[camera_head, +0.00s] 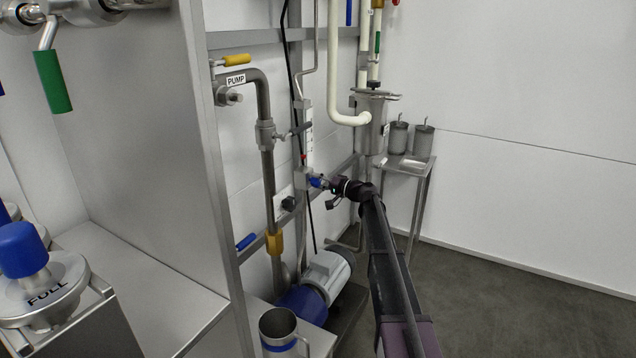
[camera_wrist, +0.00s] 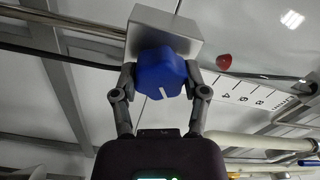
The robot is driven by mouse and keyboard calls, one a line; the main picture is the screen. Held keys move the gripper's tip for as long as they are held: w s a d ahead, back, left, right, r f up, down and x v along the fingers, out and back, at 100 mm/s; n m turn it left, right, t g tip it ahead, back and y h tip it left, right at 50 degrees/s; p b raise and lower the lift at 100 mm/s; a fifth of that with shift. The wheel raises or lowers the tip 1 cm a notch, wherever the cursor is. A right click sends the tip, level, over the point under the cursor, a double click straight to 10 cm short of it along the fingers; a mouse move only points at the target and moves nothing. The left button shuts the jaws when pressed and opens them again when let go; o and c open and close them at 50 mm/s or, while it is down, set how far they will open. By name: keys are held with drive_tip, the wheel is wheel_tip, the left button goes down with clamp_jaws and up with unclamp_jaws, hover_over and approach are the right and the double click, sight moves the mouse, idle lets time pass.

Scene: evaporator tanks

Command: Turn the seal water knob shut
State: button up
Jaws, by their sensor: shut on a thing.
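The seal water knob is a blue lobed knob (camera_wrist: 160,76) with a white mark, on a grey metal block (camera_wrist: 165,32) in the wrist view. In the head view the blue knob (camera_head: 316,182) shows small at the end of my arm. My gripper (camera_wrist: 160,84) is shut on the knob, one finger at each side of it. The white mark shows near the knob's lower edge in the wrist view. In the head view my gripper (camera_head: 328,184) is small and the knob is partly hidden by it.
A scale strip (camera_wrist: 245,92) and a red button-like part (camera_wrist: 223,62) are beside the block. A pump motor (camera_head: 325,275) stands below. A pipe marked PUMP (camera_head: 262,110) runs to the left. A stand with two mesh cylinders (camera_head: 408,165) is behind. Open floor lies at right.

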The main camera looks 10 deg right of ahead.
drive_tip(key=n, duration=0.5)
drive_tip(key=shift+w+a+n, duration=0.1)
drive_tip(key=shift+n, duration=0.2)
drive_tip(key=n, duration=0.5)
drive_tip(key=shift+n, duration=0.3)
drive_tip(key=o, duration=1.1)
drive_tip(key=shift+o, duration=0.2)
drive_tip(key=v, duration=1.2)
